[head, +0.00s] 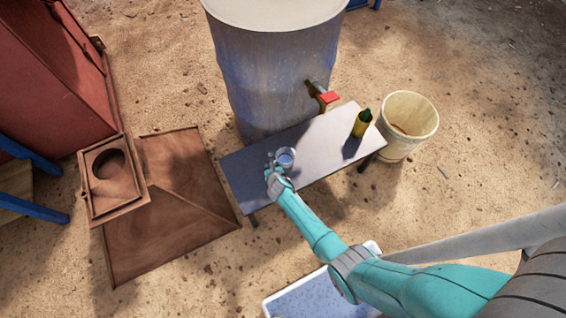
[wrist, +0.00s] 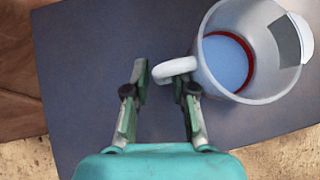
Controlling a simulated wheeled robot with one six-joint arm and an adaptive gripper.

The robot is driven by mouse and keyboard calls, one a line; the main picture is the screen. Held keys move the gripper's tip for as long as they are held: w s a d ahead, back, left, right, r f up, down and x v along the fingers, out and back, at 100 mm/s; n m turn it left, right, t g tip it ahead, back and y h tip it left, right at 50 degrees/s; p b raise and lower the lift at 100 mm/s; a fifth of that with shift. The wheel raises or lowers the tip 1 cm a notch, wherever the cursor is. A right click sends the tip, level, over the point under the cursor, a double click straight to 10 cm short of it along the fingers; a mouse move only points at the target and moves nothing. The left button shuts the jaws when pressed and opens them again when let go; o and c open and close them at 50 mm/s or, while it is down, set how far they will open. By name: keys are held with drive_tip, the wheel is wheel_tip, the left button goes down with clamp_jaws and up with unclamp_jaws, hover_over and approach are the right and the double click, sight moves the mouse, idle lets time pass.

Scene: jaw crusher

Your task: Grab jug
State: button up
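The jug (head: 286,159) stands on the grey bench, a pale grey vessel with an open top. In the wrist view the jug (wrist: 213,72) shows a red ring and a bluish bottom inside, with its white handle (wrist: 173,68) pointing left toward my gripper. My gripper (wrist: 164,84) is open, its two fingers apart. The handle's end lies just ahead of the gap, close to the right fingertip; I cannot tell if they touch. In the head view my gripper (head: 270,166) is at the jug's left side, partly overlapping it.
A yellow-green bottle (head: 362,124) stands at the right of the bench (head: 250,165). A large drum (head: 265,85) with a red-handled tap (head: 329,97) rises behind. A pale bucket (head: 405,120) stands right of the bench. Rusty metal plates (head: 165,225) lie left.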

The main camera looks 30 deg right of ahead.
drive_tip(key=shift+w+f, duration=0.35)
drive_tip(key=shift+f, duration=0.05)
clamp_jaws()
drive_tip(key=shift+r, duration=0.1)
